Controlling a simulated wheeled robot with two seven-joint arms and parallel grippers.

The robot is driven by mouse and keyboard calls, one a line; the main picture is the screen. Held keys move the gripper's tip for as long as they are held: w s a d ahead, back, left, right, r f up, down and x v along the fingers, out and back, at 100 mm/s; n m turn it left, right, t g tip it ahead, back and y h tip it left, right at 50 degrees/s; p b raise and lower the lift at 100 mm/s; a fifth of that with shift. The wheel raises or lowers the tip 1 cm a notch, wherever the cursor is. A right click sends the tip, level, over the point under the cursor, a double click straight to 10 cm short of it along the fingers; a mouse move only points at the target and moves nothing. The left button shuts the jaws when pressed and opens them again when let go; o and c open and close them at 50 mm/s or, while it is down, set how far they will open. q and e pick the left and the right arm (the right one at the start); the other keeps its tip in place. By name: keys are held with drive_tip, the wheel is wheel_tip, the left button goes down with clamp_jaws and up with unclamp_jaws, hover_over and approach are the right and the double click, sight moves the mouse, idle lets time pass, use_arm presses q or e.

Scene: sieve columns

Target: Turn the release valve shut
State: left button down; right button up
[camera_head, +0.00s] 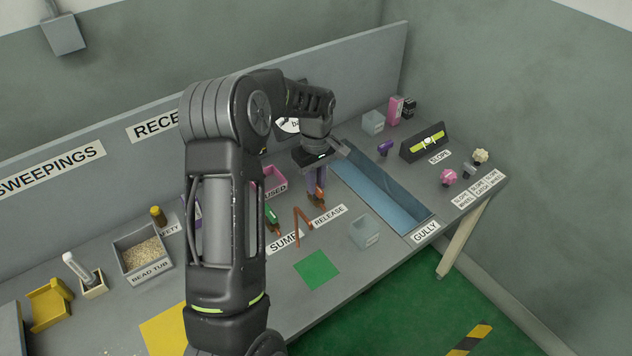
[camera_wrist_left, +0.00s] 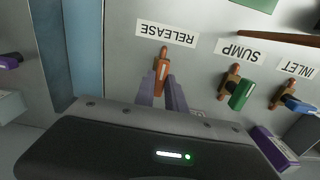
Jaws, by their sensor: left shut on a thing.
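The release valve has an orange handle (camera_wrist_left: 161,76) on a brown stub. It lies just below the upside-down RELEASE label (camera_wrist_left: 167,33) in the left wrist view, and the handle runs nearly in line with the stub. My left gripper (camera_wrist_left: 162,90) has its purple fingers shut on the handle, one on each side. In the head view my left gripper (camera_head: 315,180) reaches down onto the release valve (camera_head: 318,203), beside the RELEASE label (camera_head: 330,214). The lower part of the handle is partly hidden between the fingers. My right gripper is not in view.
The green sump valve (camera_wrist_left: 239,93) and blue inlet valve (camera_wrist_left: 296,104) stand beside it. A blue-lined gully (camera_head: 385,190) lies to the right. A brown bent rod (camera_head: 298,226), a clear box (camera_head: 364,232) and a green square (camera_head: 317,269) are in front.

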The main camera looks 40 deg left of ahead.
use_arm(q)
drive_tip(key=shift+m, duration=0.4)
drive_tip(key=m, duration=0.3)
drive_tip(key=shift+m, duration=0.3)
drive_tip(key=m, duration=0.4)
drive_tip(key=shift+m+p, duration=0.3)
drive_tip(key=m, duration=0.8)
drive_tip(key=shift+m, duration=0.4)
drive_tip(key=shift+p, duration=0.3)
drive_tip(key=c, duration=1.4)
unclamp_jaws()
